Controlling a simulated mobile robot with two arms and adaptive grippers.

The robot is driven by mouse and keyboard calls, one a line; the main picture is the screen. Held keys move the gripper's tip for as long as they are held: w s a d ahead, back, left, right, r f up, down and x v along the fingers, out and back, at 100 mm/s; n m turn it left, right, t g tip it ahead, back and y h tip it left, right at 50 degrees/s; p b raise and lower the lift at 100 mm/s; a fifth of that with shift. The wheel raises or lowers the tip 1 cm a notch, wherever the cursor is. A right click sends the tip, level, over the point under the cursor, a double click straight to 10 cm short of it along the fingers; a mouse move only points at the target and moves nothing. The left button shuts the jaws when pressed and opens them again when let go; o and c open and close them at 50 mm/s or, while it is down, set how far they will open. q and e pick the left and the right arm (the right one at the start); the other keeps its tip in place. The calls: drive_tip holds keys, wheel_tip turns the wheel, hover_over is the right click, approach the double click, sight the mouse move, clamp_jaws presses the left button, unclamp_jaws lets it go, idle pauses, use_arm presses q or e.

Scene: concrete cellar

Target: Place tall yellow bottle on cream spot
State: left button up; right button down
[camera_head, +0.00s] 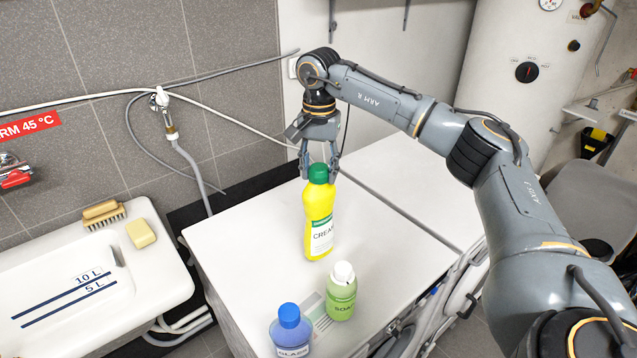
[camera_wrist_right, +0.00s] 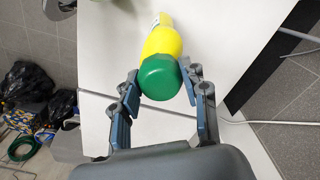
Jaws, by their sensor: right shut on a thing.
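The tall yellow bottle (camera_head: 318,215) has a green cap and a label reading "CREA…". It is upright over the middle of the white top (camera_head: 240,258); I cannot tell whether its base touches. My right gripper (camera_head: 320,172) is above it, shut on the green cap. In the right wrist view, the bottle (camera_wrist_right: 162,42) shows with its cap between the fingers of the right gripper (camera_wrist_right: 160,82). A pale printed patch (camera_head: 311,301) lies on the white top, partly hidden by two smaller bottles; I cannot read it as the cream spot. My left gripper is not in view.
A green bottle (camera_head: 341,293) with a white cap and a blue-capped bottle (camera_head: 290,332) stand at the front of the white top. A sink (camera_head: 150,275) with a brush (camera_head: 103,214) and a yellow sponge (camera_head: 141,233) is at left. The right part of the top is clear.

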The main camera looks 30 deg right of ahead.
sight(319, 183)
drive_tip(key=shift+f+p, duration=0.5)
drive_tip(key=shift+f, duration=1.25)
drive_tip(key=shift+f, duration=0.15)
drive_tip(key=c, duration=0.7)
unclamp_jaws()
